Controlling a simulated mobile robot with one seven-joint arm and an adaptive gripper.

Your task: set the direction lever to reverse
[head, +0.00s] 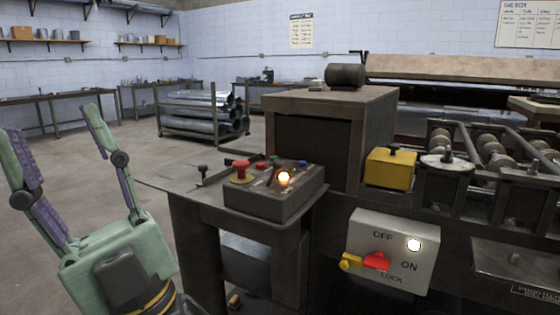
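My gripper (52,122), green with purple pads, is at the left with its two fingers spread wide and nothing between them. It points up, apart from the machine and left of the control box (262,202). A small black-knobbed lever (203,171) stands on the table just left of that box. Another black knob (394,148) tops a yellow box (389,171) farther right. No forward or reverse marking is readable, so I cannot tell which is the direction lever or how it is set.
The control box carries a red mushroom button (240,168) and a glowing orange lamp (284,179). A white OFF/ON/LOCK panel (400,246) has a red handle (376,261). Rollers (495,150) lie at the right. Open floor (95,150) separates my gripper from the back benches.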

